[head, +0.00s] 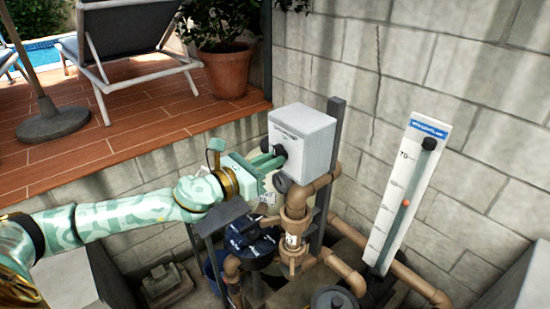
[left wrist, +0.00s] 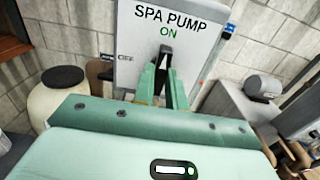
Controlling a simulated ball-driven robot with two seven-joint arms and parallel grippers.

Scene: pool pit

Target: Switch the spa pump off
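The spa pump switch box (head: 304,142) is a grey-white box on a post in the head view. In the left wrist view its face (left wrist: 128,50) reads "SPA PUMP", with a green "ON" at the top and "OFF" at the left. A black rotary knob (left wrist: 166,54) on the face points up toward "ON". My left gripper (head: 272,160) is at the box face, its two green fingers (left wrist: 164,78) on either side of the knob. They look shut on it, and they hide its lower part. My right gripper is in neither view.
Brown pipes and a valve (head: 294,225) run below the box, beside a dark blue pump part (head: 252,243). A white gauge board (head: 405,190) leans at the right by the block wall.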

